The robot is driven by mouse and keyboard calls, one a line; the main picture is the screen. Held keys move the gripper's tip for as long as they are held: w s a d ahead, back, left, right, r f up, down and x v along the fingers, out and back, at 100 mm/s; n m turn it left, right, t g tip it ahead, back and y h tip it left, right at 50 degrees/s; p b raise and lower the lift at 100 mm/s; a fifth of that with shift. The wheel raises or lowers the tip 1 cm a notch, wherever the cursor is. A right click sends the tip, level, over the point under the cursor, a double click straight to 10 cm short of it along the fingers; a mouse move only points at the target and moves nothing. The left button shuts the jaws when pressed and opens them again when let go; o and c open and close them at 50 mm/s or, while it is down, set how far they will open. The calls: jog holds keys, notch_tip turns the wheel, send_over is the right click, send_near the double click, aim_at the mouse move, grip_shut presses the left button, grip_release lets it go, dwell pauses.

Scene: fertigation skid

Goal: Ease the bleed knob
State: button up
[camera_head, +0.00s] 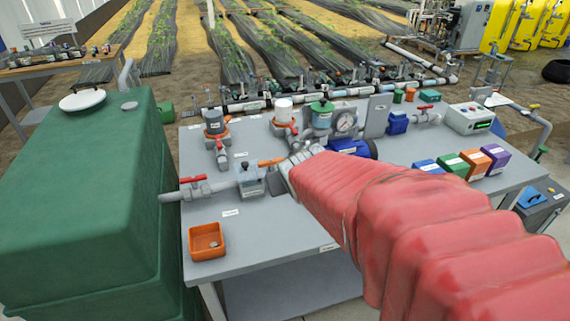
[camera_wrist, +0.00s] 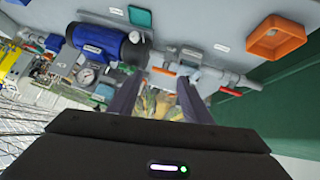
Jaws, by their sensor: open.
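My gripper (camera_head: 287,172) reaches over the grey bench from the right, its arm in a red sleeve. In the wrist view its two dark fingers (camera_wrist: 158,102) stand apart with no part held between them. In the head view it is just right of a grey valve block (camera_head: 250,182) on a pipe with an orange lever (camera_head: 271,162). The same lever shows beyond the fingers in the wrist view (camera_wrist: 161,71). I cannot make out for certain which fitting is the bleed knob; my gripper and sleeve hide part of the bench.
A green tank (camera_head: 80,190) stands left of the bench. An orange tray (camera_head: 207,241) sits at the bench's front left. A pressure gauge (camera_head: 345,122) and blue motor (camera_head: 352,148) stand behind my gripper. Several coloured boxes (camera_head: 475,164) line the right. The front left top is mostly clear.

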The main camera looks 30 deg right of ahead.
jog(key=s+d+f+m+t+y, duration=0.1)
jog(key=d+f+t, duration=0.4)
jog(key=d+f, duration=1)
jog(key=shift+s+d+m+y, duration=0.25)
jog(key=shift+d+m+y, duration=0.05)
jog(key=shift+d+y, duration=0.5)
jog(key=shift+w+f, duration=0.15)
jog(key=shift+w, duration=0.05)
jog(key=x, duration=1.3)
jog(key=shift+w+d, duration=0.1)
jog(key=shift+w, duration=0.25)
jog(key=shift+c, duration=0.4)
